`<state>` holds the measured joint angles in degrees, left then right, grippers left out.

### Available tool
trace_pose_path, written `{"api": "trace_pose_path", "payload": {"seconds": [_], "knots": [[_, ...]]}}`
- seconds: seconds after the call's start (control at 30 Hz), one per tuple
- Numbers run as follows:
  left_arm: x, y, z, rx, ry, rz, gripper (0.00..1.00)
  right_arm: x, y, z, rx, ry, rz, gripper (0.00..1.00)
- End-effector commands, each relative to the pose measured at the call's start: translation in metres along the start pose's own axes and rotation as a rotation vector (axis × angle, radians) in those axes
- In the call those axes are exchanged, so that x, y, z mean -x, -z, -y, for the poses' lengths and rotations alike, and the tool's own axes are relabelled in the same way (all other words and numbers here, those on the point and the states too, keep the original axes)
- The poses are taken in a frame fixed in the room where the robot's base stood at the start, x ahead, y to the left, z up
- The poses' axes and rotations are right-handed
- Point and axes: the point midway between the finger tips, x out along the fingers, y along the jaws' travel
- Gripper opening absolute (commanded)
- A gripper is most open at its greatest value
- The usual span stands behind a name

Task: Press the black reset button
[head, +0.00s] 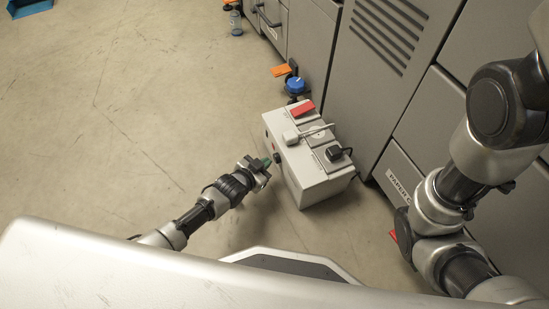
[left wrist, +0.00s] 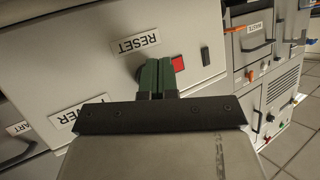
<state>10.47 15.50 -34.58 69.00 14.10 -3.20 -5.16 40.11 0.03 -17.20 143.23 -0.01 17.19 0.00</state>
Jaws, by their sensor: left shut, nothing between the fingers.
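A pale grey control box (head: 322,184) stands on the floor against the machine. In the left wrist view its panel (left wrist: 100,62) carries a RESET label (left wrist: 136,42). A dark round shape (left wrist: 141,73), apparently the black reset button, shows below this label, partly hidden behind my left fingers. My left gripper (head: 268,162) is shut and empty, its green fingertips pointing at the box's left face. In the left wrist view the fingertips (left wrist: 158,64) overlap the button's right side; I cannot tell whether they touch it. My right arm shows at the right, but its gripper is out of view.
A red square (left wrist: 178,63) and a black slot (left wrist: 205,55) sit right of the fingers on the panel. A red part (head: 304,109), a lever and a black part (head: 334,153) are on the box top. Cabinets (head: 375,65) stand behind; floor (head: 120,130) left is clear.

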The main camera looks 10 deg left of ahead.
Motion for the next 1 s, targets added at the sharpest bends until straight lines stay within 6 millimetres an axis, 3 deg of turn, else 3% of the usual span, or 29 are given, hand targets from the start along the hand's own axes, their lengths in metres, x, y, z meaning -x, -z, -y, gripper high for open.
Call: {"api": "trace_pose_path", "payload": {"seconds": [1.0], "knots": [[-0.0079,0.0047,-0.0037,-0.001,0.001,-0.001,0.00,0.0015,0.0008,0.0003,0.000,0.000,-0.001,0.62]]}}
